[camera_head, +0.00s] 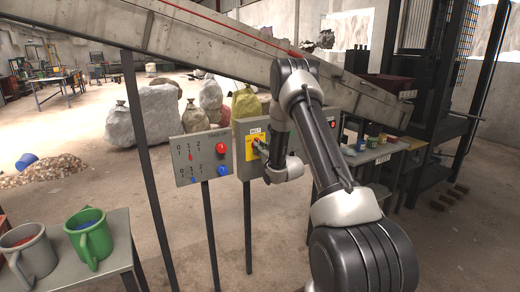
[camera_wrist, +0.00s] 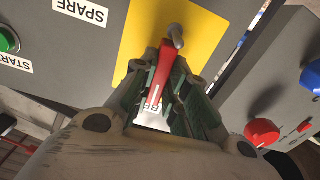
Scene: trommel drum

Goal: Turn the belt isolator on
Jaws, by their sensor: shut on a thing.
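The belt isolator is a yellow plate (camera_head: 250,138) on a grey box, labelled BELT in the head view. In the wrist view the yellow plate (camera_wrist: 205,32) carries a red lever handle (camera_wrist: 168,72) with a grey metal part at its upper end. My gripper (camera_wrist: 166,80) is shut on the red handle, with a green-padded finger on each side of it. In the head view my gripper (camera_head: 262,149) is at the front of the plate, hiding much of it. A white label behind the fingers is mostly covered, so I cannot read the handle's position.
A second grey panel (camera_head: 190,147) with red and blue knobs stands just left. A green START button (camera_wrist: 6,40) and a SPARE label (camera_wrist: 82,11) are near the plate. A bench with mugs (camera_head: 90,238) is at the front left.

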